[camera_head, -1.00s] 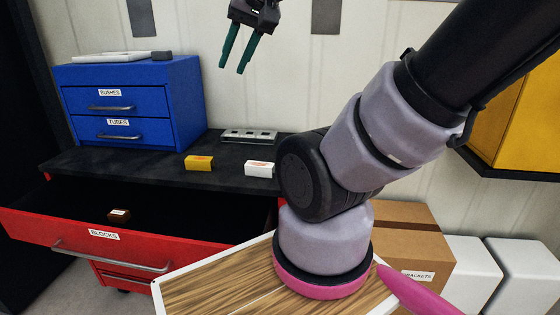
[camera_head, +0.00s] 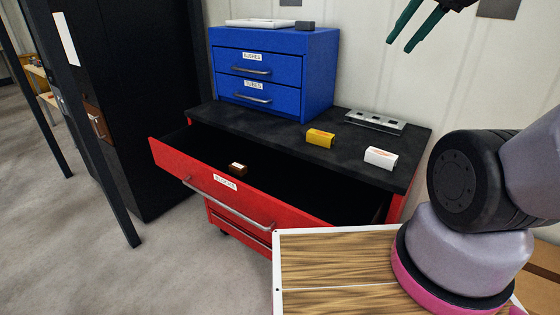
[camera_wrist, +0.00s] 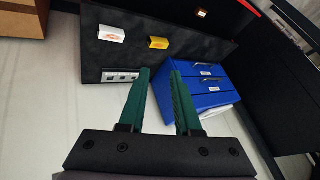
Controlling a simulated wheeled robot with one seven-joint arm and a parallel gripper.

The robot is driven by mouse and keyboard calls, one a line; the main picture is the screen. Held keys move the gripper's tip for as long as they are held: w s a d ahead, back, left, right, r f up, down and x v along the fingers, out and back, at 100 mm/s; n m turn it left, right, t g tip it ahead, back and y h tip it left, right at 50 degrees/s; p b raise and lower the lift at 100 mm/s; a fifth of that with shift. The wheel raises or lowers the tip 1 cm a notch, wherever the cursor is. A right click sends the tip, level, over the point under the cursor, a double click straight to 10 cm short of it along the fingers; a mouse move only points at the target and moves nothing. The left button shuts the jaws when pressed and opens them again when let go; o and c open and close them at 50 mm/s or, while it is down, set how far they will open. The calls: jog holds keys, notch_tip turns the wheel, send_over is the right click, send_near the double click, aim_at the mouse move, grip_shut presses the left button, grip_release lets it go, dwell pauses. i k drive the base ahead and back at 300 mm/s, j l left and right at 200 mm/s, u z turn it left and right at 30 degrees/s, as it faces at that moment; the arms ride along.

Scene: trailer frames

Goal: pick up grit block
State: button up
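No block carries a name I can read, so I cannot tell which is the grit block. A yellow block (camera_head: 320,138) and a white block with an orange mark (camera_head: 380,157) rest apart on the black cabinet top. A small brown block (camera_head: 238,169) with a pale top lies in the open red drawer labelled BLOCKS (camera_head: 225,205). A dark grey block (camera_head: 305,25) sits on the blue drawer unit. My gripper (camera_head: 399,46) is open and empty, raised above the cabinet. The wrist view shows its green fingers apart, with the yellow block (camera_wrist: 158,42) and white block (camera_wrist: 111,34) beyond them.
The blue unit (camera_head: 262,87) with drawers BUSHES and TUBES stands at the back left of the cabinet top (camera_head: 350,175). A slotted metal rack (camera_head: 375,122) lies behind the blocks. A tall black locker (camera_head: 140,100) stands at left. A wood-topped surface (camera_head: 335,270) fills the lower foreground.

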aim_at(240, 170)
jog(key=k+j, duration=0.1)
jog(key=j, duration=0.2)
jog(key=k+j+z, duration=0.1)
jog(key=j, duration=0.15)
jog(key=k+j, duration=0.1)
jog(key=j, duration=0.2)
jog(key=i+j+z, duration=0.2)
jog(key=j, duration=0.5)
jog(key=j+z, duration=0.15)
jog(key=j, duration=0.55)
jog(key=i+j, duration=0.15)
jog(key=j, duration=0.2)
jog(key=i+j+z, duration=0.15)
jog(key=j, duration=0.2)
jog(key=i+j, duration=0.15)
jog(key=j, duration=0.2)
jog(key=i+l, duration=0.1)
jog(key=i+z, duration=0.05)
